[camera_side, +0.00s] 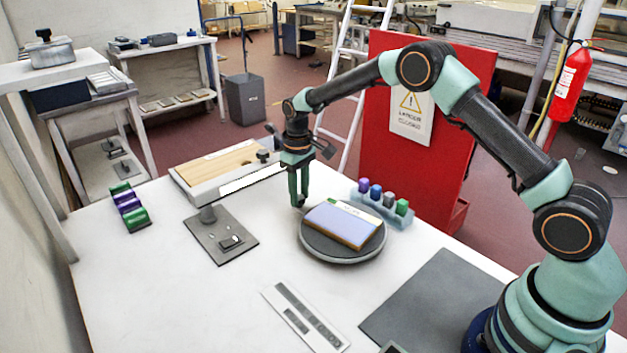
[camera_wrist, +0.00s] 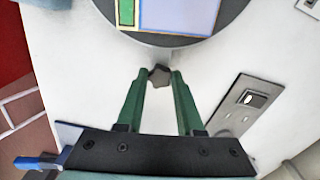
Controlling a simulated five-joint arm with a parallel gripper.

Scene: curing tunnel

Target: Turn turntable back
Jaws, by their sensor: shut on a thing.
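The round dark grey turntable (camera_side: 318,250) lies on the white table, and a flat lilac box with a tan edge (camera_side: 338,223) lies on it. In the wrist view part of the turntable's rim (camera_wrist: 150,36) and the box (camera_wrist: 178,14) show at the top. My gripper (camera_side: 299,203) reaches down at the turntable's far left edge. In the wrist view its green fingers are shut on a small dark knob (camera_wrist: 159,76) just outside the rim.
A clear rack with several coloured-capped vials (camera_side: 385,210) stands close behind the turntable. A grey plate with a small switch (camera_side: 222,237) lies to the left. A labelled strip (camera_side: 305,318) and dark mat (camera_side: 425,305) lie in front.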

